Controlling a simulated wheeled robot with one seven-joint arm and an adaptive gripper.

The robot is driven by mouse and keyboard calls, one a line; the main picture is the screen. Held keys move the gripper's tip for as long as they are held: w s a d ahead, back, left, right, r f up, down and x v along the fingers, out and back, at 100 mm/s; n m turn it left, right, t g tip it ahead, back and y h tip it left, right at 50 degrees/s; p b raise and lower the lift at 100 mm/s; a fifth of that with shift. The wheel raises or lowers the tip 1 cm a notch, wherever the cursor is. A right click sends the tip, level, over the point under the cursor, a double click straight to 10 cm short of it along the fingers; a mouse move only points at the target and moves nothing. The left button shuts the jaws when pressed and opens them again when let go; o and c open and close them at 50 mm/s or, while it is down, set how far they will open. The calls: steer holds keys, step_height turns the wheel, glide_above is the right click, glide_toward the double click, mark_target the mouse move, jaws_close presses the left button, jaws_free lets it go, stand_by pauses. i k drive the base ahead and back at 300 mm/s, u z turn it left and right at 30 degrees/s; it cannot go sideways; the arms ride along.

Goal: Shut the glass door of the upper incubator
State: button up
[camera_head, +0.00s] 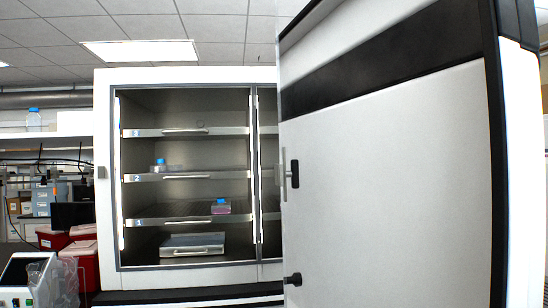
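The upper incubator (104,225) is a white cabinet with a grey-edged opening and a lit metal interior. Its solid white outer door (390,150), with a black band and black edge, stands wide open and fills the right of the view. A narrow upright metal-edged strip (256,180) stands at the opening's right side, with shelf-like shapes showing to its right. It may be the glass door's edge, but I cannot tell surely; the outer door hides the rest. A small latch piece (100,172) sits on the cabinet's left front. My gripper is not in view.
Metal shelves (190,177) inside hold a blue-capped flask (160,166) and a pink-filled flask (221,208). A metal tray (193,245) lies at the bottom. Red bins (83,262) and a white device (35,280) stand at lower left. The outer door's handle (294,174) juts out.

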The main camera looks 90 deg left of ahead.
mark_target(269, 173)
steer(key=u, duration=0.25)
steer(key=i, duration=1.35)
steer(key=u, duration=0.65)
steer(key=k, duration=1.15)
